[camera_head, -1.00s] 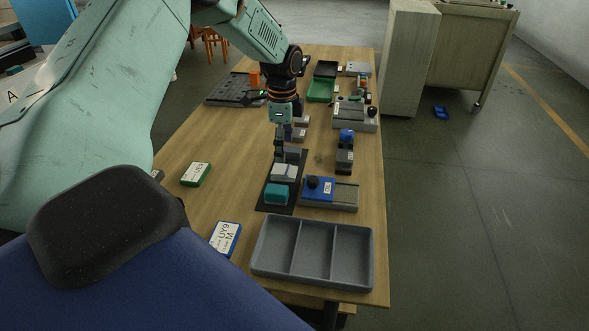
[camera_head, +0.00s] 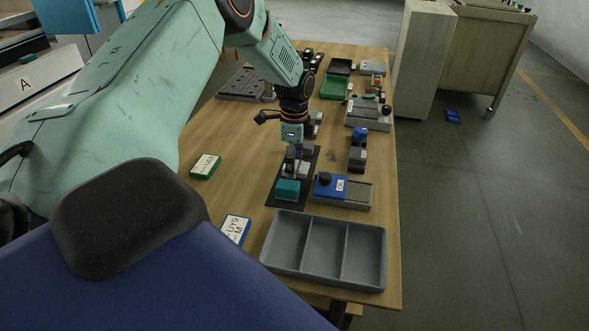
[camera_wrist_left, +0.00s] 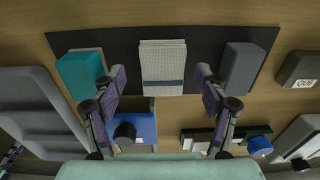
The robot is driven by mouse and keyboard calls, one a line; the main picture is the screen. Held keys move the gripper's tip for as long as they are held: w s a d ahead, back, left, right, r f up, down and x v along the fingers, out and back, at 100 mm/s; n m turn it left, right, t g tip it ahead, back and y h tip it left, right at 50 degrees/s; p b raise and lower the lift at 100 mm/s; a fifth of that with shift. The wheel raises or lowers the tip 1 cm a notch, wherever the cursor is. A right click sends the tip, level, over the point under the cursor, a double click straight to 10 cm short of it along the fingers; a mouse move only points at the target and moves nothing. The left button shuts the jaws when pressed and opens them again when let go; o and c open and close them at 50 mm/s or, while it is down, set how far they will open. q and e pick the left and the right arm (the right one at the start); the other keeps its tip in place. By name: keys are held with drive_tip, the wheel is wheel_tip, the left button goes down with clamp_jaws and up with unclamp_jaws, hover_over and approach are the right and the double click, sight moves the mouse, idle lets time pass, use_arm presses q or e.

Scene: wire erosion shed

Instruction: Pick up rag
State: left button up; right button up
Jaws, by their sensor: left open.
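The rag, a folded pale grey cloth with a darker stripe (camera_wrist_left: 162,62), lies on a black mat (camera_wrist_left: 218,38). In the head view the rag (camera_head: 301,169) shows only partly beside my gripper. On the mat a teal block (camera_wrist_left: 80,75) lies left of the rag and a dark grey block (camera_wrist_left: 240,66) right of it in the wrist view. My left gripper (camera_wrist_left: 161,78) is open, its fingers on either side of the rag in the picture. I cannot tell whether they touch it. In the head view the left gripper (camera_head: 293,165) points down over the mat. My right gripper is not in view.
A grey three-part tray (camera_head: 262,258) stands at the table's near edge. A blue-and-grey slide unit (camera_head: 352,194) is just right of the mat. Green-edged (camera_head: 205,166) and blue-edged (camera_head: 235,229) labelled boxes lie left. Bare wood (camera_head: 228,130) is left of the mat.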

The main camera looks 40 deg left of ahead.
use_arm(q)
drive_tip(key=shift+w+d+f, duration=0.1)
drive_tip(key=shift+w+d, duration=0.05)
drive_tip(key=shift+w, duration=0.2)
drive_tip(key=shift+c, duration=1.1)
drive_tip(key=shift+s, duration=0.3)
drive_tip(key=c, duration=0.4)
drive_tip(key=shift+w, duration=0.15)
drive_tip(key=c, duration=0.5)
wheel_tip(320, 180, up, 10)
drive_tip(key=shift+p, duration=1)
